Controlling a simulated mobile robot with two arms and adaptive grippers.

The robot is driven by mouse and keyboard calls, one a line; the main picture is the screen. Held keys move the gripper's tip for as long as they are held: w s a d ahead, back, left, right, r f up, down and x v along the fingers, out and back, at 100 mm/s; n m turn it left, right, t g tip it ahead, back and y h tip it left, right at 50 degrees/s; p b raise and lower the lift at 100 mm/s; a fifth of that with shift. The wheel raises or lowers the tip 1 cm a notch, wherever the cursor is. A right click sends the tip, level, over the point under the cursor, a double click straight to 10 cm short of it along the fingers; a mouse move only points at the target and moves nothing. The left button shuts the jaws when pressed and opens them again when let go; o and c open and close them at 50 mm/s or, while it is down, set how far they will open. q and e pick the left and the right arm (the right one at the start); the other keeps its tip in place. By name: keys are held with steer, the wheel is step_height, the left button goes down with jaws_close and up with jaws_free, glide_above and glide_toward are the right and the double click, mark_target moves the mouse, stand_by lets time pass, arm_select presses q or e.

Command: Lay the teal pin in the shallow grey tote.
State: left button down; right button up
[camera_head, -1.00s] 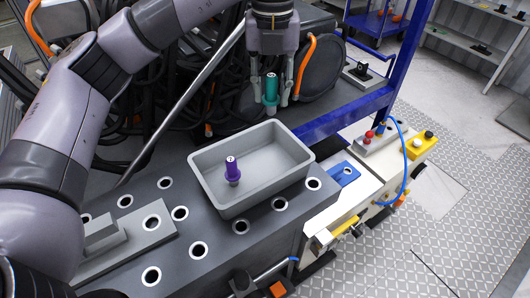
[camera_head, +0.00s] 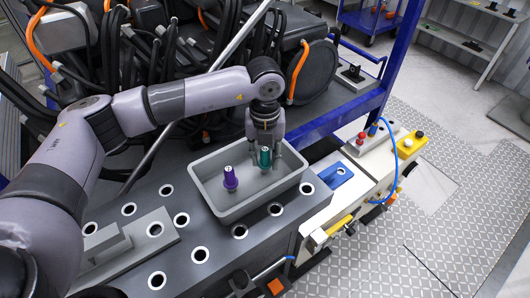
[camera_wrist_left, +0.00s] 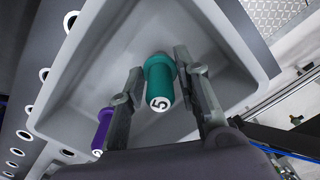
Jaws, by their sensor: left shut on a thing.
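The teal pin (camera_head: 265,157) is upright between the fingers of my left gripper (camera_head: 265,158), which is shut on it. In the left wrist view the pin (camera_wrist_left: 160,75) shows a 5 on its end, between the two fingers (camera_wrist_left: 160,92). The pin is over the right part of the shallow grey tote (camera_head: 230,209), low within its walls. I cannot tell whether it touches the floor. A purple pin (camera_head: 230,179) stands in the tote left of it; it shows partly in the left wrist view (camera_wrist_left: 103,130). My right gripper is not in view.
The tote sits on a dark bench with several white-ringed holes (camera_head: 240,231). A grey stepped block (camera_head: 110,243) lies at left, a blue piece (camera_head: 338,175) at right. A blue post (camera_head: 398,50) and dark cables (camera_head: 130,55) stand behind.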

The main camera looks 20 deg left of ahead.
arm_select(q)
steer(key=shift+f, duration=0.1)
steer(key=c, duration=1.7)
jaws_free()
steer(key=shift+f, duration=0.1)
steer(key=o, duration=0.5)
steer(key=shift+r, duration=0.6)
step_height(320, 180, up, 11)
steer(key=b, duration=0.3)
steer(key=shift+r, duration=0.15)
